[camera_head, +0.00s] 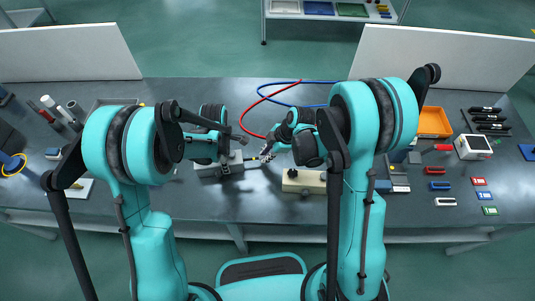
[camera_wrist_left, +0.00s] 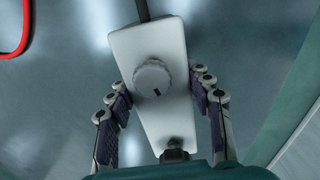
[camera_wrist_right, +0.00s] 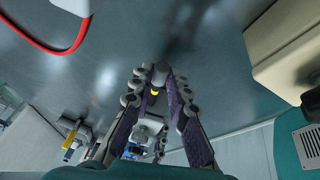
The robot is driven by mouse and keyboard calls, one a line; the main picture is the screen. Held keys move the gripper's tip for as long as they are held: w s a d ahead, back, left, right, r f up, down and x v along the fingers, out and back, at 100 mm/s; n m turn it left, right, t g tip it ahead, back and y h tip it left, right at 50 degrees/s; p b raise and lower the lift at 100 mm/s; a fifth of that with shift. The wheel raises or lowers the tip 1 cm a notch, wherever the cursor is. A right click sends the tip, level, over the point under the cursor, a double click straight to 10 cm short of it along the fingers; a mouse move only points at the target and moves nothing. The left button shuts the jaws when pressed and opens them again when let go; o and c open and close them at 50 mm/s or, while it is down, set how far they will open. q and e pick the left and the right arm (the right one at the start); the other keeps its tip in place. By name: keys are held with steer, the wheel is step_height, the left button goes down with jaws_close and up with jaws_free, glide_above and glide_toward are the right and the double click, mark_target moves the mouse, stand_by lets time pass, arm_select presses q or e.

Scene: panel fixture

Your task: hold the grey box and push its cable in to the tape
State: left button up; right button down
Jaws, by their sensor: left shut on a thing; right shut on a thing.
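The grey box (camera_head: 207,171) lies on the bench left of centre in the head view. In the left wrist view the box (camera_wrist_left: 165,108) shows a round knob, a black lead at its top and a dark fitting at its lower end. My left gripper (camera_wrist_left: 160,84) is shut on the box, one finger along each side. My right gripper (camera_head: 266,156) is right of the box, shut on its cable. In the right wrist view the fingers close around the dark cable end, with the yellow tape (camera_wrist_right: 154,92) showing between them. How far the cable is in is hidden.
A cream block (camera_head: 303,182) with a black knob stands close right of my right gripper. Red (camera_head: 262,98) and blue (camera_head: 290,101) cables loop behind. An orange tray (camera_head: 434,122) and small parts lie at right, tools at left.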

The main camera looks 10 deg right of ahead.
steer(key=a, duration=0.3)
steer(key=shift+a, duration=0.3)
steer(key=c, duration=1.4)
jaws_free()
steer(key=shift+c, duration=0.2)
steer(key=shift+d+r, duration=0.1)
steer(key=v, duration=1.1)
steer(key=shift+r, duration=0.4)
steer(key=shift+d, duration=0.1)
arm_select(q)
steer(key=o, duration=1.6)
steer(key=shift+o, duration=0.2)
steer(key=shift+r, duration=0.1)
